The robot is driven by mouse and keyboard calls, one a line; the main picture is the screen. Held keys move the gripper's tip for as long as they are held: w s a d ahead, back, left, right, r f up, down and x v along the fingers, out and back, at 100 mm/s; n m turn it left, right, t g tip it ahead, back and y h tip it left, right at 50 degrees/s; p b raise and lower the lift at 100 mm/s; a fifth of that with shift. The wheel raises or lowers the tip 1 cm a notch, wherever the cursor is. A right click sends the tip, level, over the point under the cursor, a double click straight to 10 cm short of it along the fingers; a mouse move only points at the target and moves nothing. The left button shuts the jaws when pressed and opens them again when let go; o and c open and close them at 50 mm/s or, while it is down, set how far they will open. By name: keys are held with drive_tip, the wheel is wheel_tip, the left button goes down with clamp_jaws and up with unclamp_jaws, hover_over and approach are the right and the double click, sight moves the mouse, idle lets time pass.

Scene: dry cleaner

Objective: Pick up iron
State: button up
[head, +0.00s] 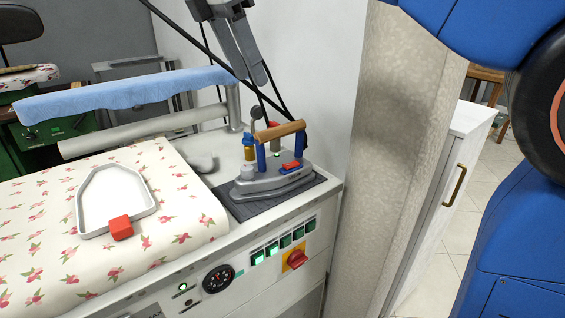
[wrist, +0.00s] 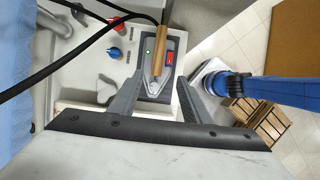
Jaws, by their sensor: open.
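The iron (head: 272,172) is grey with a wooden handle on blue posts and a red switch. It rests on a dark mat (head: 240,210) at the right end of the white ironing station, near the wall. My gripper (head: 250,84) is open above the iron in the head view, apart from it. In the wrist view the iron (wrist: 152,78) shows from above just beyond the open fingers (wrist: 168,82), with the wooden handle (wrist: 172,50) pointing away. Nothing is between the fingers that I can make out as held.
A white iron-shaped tray (head: 84,222) with a red block (head: 121,227) lies on the floral pad (head: 180,230). Black cables (head: 195,48) run beside my gripper. A padded blue arm (head: 130,92) stands behind. A patterned column (head: 400,120) is close on the right.

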sight(274, 134)
drive_tip(key=x, duration=1.2)
drive_tip(key=shift+r, duration=0.1)
drive_tip(key=shift+w+x, duration=0.2)
drive_tip(key=shift+x, duration=2.5)
drive_tip(key=shift+a, duration=0.15)
clamp_jaws()
drive_tip(key=shift+r, duration=0.1)
